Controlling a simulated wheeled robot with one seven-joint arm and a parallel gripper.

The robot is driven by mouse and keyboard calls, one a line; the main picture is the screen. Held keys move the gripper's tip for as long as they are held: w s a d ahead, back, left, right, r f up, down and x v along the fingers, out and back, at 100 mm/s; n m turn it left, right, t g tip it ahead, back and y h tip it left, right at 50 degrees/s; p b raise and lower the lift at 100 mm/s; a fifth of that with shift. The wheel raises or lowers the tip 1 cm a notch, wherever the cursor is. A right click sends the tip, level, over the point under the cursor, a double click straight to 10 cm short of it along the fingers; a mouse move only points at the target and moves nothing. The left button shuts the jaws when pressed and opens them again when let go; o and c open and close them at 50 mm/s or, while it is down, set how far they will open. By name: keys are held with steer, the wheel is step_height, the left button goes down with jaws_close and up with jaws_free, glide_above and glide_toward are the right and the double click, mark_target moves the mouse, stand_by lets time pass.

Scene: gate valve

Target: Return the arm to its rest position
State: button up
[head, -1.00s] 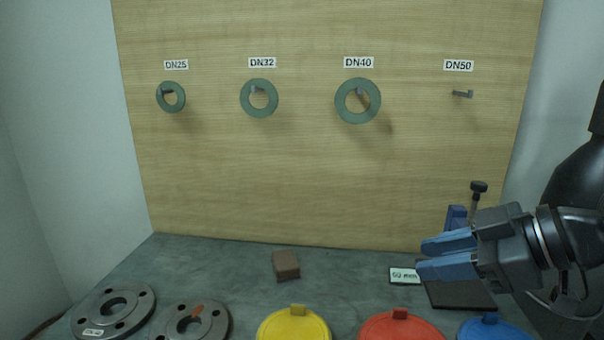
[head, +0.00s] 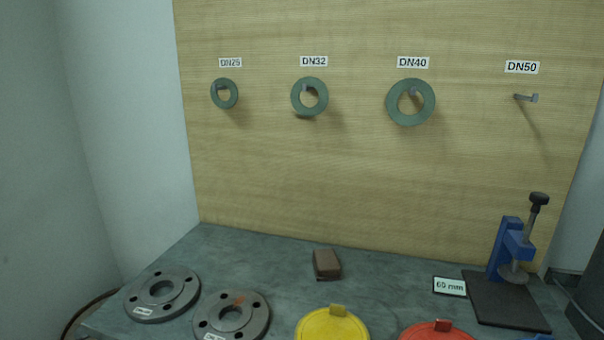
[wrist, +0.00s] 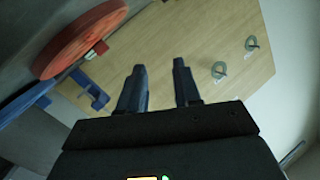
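My gripper (wrist: 158,85) shows in the wrist view with its two dark blue fingers apart and nothing between them. It is out of the head view. In the wrist view the wooden board (wrist: 225,40) lies beyond the fingertips, tilted in the picture, with green ring gaskets (wrist: 219,70) on it to the right. A large red disc (wrist: 82,38) and a blue bracket-like part (wrist: 92,90) are at upper left, apart from the fingers.
In the head view, gaskets hang at DN25 (head: 224,93), DN32 (head: 310,97) and DN40 (head: 410,102); the DN50 peg (head: 526,98) is bare. The bench holds steel flanges (head: 161,293), a brown block (head: 326,264), yellow (head: 332,325) and red (head: 437,333) lids, and a blue clamp stand (head: 505,250).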

steer(key=s+d+f+g+h, duration=0.1)
steer(key=s+f+h, duration=0.15)
steer(key=s, duration=0.45)
steer(key=s+d+f+h, duration=0.1)
steer(key=s+f, duration=0.3)
steer(key=s, duration=0.2)
steer(key=s+d+r+n, duration=0.1)
steer(key=s+d, duration=0.1)
steer(key=s, duration=0.5)
steer(key=s+d+r+n+y, duration=0.1)
steer(key=s+d+n, duration=0.1)
steer(key=s, duration=0.5)
steer(key=shift+s+g, duration=0.25)
steer(key=shift+g, duration=0.15)
